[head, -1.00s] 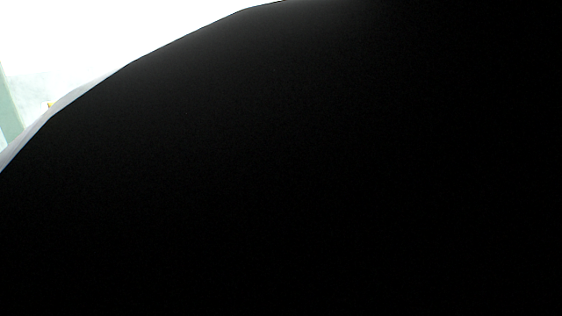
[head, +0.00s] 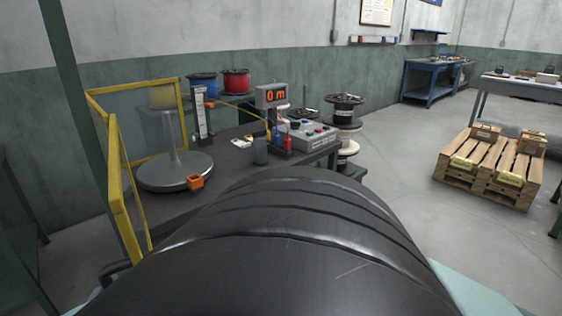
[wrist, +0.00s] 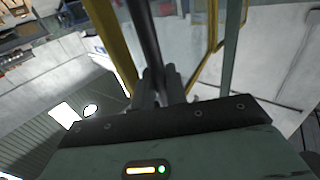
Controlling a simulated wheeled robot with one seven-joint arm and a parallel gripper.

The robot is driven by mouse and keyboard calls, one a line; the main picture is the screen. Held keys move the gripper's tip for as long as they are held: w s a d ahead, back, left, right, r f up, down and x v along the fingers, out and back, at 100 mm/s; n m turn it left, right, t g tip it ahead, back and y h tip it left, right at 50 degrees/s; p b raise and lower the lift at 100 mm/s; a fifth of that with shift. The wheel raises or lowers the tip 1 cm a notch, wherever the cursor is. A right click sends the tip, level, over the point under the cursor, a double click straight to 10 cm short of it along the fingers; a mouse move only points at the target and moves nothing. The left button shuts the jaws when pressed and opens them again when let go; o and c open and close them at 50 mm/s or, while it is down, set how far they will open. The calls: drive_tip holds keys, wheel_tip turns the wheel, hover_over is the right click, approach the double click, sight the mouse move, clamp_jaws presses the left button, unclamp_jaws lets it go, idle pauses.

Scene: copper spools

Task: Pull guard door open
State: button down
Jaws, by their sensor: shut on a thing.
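The guard door (head: 122,195) is a yellow frame at the left in the head view, standing at an angle to the yellow guard frame (head: 183,105) behind it. Between them the turntable side lies partly exposed. In the wrist view my gripper (wrist: 161,84) is shut on a dark bar, the door handle (wrist: 146,38), with the yellow door frame (wrist: 118,45) close beside it. A dark handle end (head: 112,271) shows at the lower left in the head view. My gripper is hidden there behind my large dark arm link.
A round metal turntable (head: 175,172) stands on the dark bench. A red spool (head: 236,81), a blue spool (head: 203,84), a display reading "0 m" (head: 271,96) and a control box (head: 312,137) stand behind. A pallet (head: 490,168) is at right; floor between is clear.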

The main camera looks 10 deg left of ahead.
drive_tip(key=shift+w, duration=0.15)
drive_tip(key=c, duration=1.5)
unclamp_jaws()
drive_tip(key=s, duration=0.5)
drive_tip(key=s+d, duration=0.1)
drive_tip(key=s, duration=0.1)
drive_tip(key=shift+s, duration=0.25)
drive_tip(key=shift+s, duration=0.1)
